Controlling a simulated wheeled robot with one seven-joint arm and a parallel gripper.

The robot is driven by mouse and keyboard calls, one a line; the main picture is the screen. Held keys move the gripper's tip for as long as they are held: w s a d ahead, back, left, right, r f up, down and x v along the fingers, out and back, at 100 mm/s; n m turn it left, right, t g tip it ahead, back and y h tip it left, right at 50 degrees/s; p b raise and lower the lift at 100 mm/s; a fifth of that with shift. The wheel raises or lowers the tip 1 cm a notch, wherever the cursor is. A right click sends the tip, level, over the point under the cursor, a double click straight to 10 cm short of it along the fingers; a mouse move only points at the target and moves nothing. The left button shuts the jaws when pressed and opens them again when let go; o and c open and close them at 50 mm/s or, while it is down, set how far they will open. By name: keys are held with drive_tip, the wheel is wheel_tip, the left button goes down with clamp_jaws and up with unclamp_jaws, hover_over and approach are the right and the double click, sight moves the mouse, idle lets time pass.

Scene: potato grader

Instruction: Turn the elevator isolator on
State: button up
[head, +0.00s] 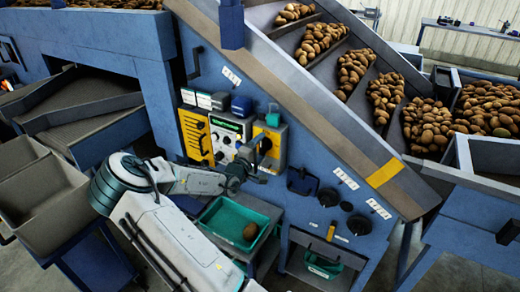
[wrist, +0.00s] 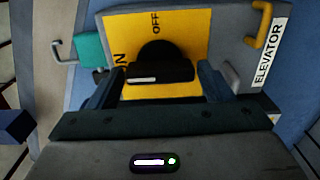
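The elevator isolator is a grey box with a yellow plate (wrist: 190,35) and a black rotary handle (wrist: 160,72). An ELEVATOR label (wrist: 268,52) is at its right in the wrist view. OFF is printed above the handle, and partly hidden ON lettering is at the left. The handle lies crosswise, its white mark on the left half, toward the ON side. My gripper (wrist: 160,86) is open, one finger off each end of the handle, with slim gaps. In the head view the isolator's yellow plate (head: 273,143) is partly hidden behind my gripper (head: 257,158).
A control panel (head: 228,134) with a lit display and knobs is close on the left, beside another yellow-plated isolator (head: 194,130). A green tray (head: 222,214) holding a potato is below. A sloping conveyor side (head: 310,95) rises above.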

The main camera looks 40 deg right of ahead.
drive_tip(key=shift+o, duration=0.6)
drive_tip(key=shift+s+a, duration=0.1)
drive_tip(key=shift+a, duration=0.15)
drive_tip(key=b+v, duration=0.2)
drive_tip(key=v, duration=1.1)
drive_tip(key=shift+a, duration=0.2)
